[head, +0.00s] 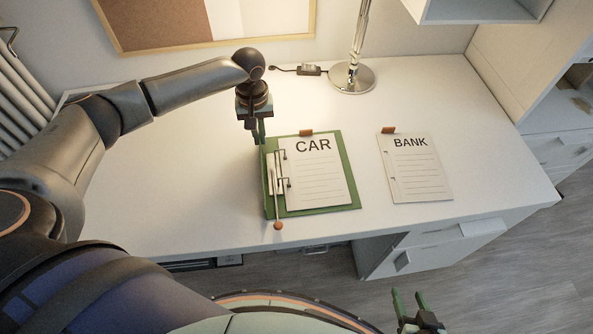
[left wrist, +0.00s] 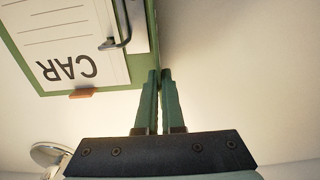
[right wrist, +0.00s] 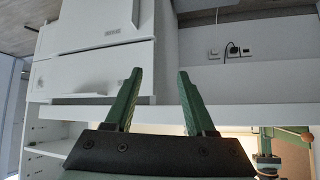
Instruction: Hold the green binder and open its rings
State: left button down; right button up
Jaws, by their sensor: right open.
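The green binder (head: 352,190) lies on the desk with a white CAR sheet (head: 316,175) on it. Its narrow upright green side (head: 265,180) is at the left, beside two dark rings (head: 281,183); I cannot tell whether these are open. An orange knob (head: 278,226) ends a thin lever at the front. My left gripper (head: 257,137) is at the far left corner, its fingers nearly together on the upright green edge, also in the left wrist view (left wrist: 159,75). My right gripper (head: 410,300) is open and empty, in front of the desk; its spread fingers show in the right wrist view (right wrist: 160,75).
A white BANK sheet (head: 416,168) lies right of the binder, with an orange tab (head: 388,130). A lamp base (head: 352,78) and a small dark box (head: 310,70) stand behind. A corkboard (head: 160,22) hangs on the wall. The desk's right end is clear.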

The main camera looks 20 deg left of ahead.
jog(key=w+a+r+n+g+y, duration=0.1)
jog(key=w+a+n+g+y, duration=0.2)
jog(key=a, duration=0.7)
jog(key=n+g+y, duration=0.3)
jog(key=n+g, duration=0.1)
jog(key=n, duration=0.6)
send_near(280, 226)
jog(key=f, duration=0.1)
jog(key=shift+x, duration=4.6)
jog(key=shift+w+a+r, duration=0.1)
jog(key=shift+a+r, duration=0.05)
grip_shut()
